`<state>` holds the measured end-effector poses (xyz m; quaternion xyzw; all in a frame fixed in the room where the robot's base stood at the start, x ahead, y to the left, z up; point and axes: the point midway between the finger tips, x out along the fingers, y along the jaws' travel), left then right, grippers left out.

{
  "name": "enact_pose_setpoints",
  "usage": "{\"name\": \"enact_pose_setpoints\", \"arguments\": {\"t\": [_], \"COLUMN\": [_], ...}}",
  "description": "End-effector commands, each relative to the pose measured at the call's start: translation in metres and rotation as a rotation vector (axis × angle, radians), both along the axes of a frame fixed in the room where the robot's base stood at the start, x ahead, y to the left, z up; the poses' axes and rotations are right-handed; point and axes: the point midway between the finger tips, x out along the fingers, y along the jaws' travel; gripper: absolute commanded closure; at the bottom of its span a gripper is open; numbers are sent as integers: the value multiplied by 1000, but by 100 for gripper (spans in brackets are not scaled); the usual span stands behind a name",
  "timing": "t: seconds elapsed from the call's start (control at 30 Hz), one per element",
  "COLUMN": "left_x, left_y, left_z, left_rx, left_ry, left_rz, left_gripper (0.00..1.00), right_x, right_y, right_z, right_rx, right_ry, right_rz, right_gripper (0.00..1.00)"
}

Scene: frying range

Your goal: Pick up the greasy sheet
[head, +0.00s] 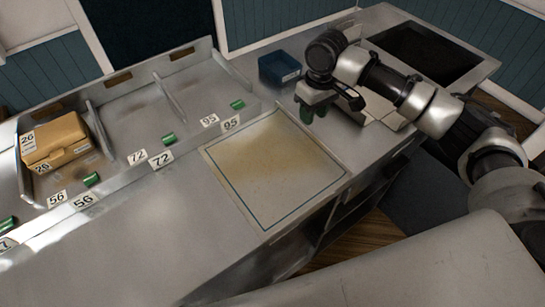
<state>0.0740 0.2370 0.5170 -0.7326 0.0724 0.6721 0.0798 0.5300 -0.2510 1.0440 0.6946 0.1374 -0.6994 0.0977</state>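The greasy sheet (285,176) lies flat on the metal counter in the middle of the head view. It is pale, with a thin dark border line and a yellowish-brown stain toward its far left part. My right gripper (314,112) is above the counter just beyond the sheet's far right corner, pointing down and apart from the sheet. Its tips are small and dark, and I cannot tell whether they are open or shut. My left gripper is not in view.
A blue bin (280,69) stands behind the sheet. A cardboard box (57,142) sits in a divided metal rack at left. Green cylinders (168,139) and number cards (161,160) line the rack's front. A dark basin (425,48) is at far right. The front left counter is clear.

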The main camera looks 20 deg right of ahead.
Motion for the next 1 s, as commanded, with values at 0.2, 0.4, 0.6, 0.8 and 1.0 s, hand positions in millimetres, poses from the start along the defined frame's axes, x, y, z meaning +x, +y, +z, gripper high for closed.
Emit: {"name": "enact_pose_setpoints", "arguments": {"t": [0.2, 0.4, 0.6, 0.8, 1.0], "left_x": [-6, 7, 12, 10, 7], "left_y": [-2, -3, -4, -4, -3], "left_z": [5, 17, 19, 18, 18], "left_rx": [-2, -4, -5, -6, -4], "left_ry": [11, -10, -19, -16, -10], "left_rz": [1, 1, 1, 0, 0], "left_gripper": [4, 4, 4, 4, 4], "right_x": [-1, -1, -1, -1, -1], "right_y": [3, 8, 9, 9, 9], "right_z": [-16, -46, -61, -62, -61], "right_rx": [1, -1, -1, -1, -1], "right_ry": [1, 2, -1, -1, -1], "right_rz": [1, 1, 2, 2, 2], "right_gripper": [63, 63, 63, 64, 95]}}
